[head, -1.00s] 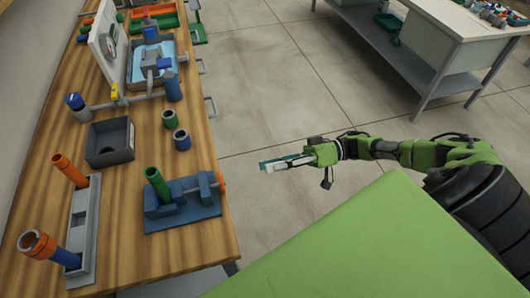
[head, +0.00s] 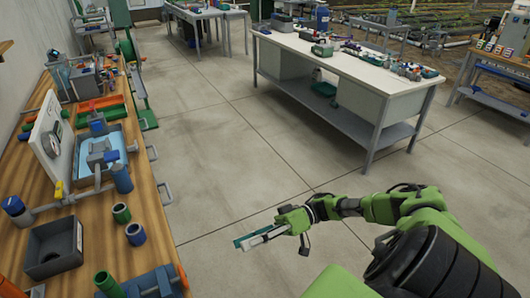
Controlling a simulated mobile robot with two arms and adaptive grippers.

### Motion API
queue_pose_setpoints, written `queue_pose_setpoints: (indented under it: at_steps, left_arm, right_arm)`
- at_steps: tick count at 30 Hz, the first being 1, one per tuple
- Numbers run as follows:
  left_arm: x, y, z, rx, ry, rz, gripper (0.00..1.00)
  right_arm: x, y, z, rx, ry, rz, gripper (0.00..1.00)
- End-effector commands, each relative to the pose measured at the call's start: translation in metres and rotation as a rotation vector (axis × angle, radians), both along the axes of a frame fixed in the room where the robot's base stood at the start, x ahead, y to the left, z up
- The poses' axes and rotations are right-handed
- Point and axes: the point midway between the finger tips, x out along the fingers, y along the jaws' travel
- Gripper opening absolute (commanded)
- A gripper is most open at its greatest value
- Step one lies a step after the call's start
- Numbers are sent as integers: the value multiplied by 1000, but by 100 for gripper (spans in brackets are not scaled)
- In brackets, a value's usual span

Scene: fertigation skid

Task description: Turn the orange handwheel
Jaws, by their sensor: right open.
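A small orange part (head: 183,276) shows at the right end of the blue vise-like fixture (head: 145,283), at the bottom of the head view by the bench's front edge. It is seen nearly edge-on, and I cannot tell for sure that it is the orange handwheel. My right gripper (head: 243,241) is open and empty over the floor, to the right of the bench and apart from the orange part. Its fingers point left. My left gripper is not in view.
The wooden bench (head: 150,215) runs along the left. It carries a grey open box (head: 55,262), green and blue cups (head: 121,213), a blue basin (head: 113,142) and a panel with a gauge (head: 48,140). A white table (head: 345,65) stands at the back. The floor between is clear.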

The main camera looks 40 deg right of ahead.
Motion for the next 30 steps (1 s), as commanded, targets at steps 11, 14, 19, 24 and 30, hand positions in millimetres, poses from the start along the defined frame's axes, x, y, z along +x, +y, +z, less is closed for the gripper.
queue_pose_setpoints:
  at_steps: [11,14,19,24,30]
  left_arm:
    - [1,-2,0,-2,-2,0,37]
    - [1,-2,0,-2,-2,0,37]
    - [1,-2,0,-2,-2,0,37]
    - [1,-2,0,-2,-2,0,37]
    - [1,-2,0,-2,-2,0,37]
  right_arm:
    - [-21,-75,-1,-3,0,-5,49]
    - [-24,-84,-1,-1,-2,-2,49]
    - [-27,-93,-2,-1,0,-1,49]
    - [-29,-95,-1,-1,0,-1,49]
    - [-28,-95,-1,-1,0,-1,59]
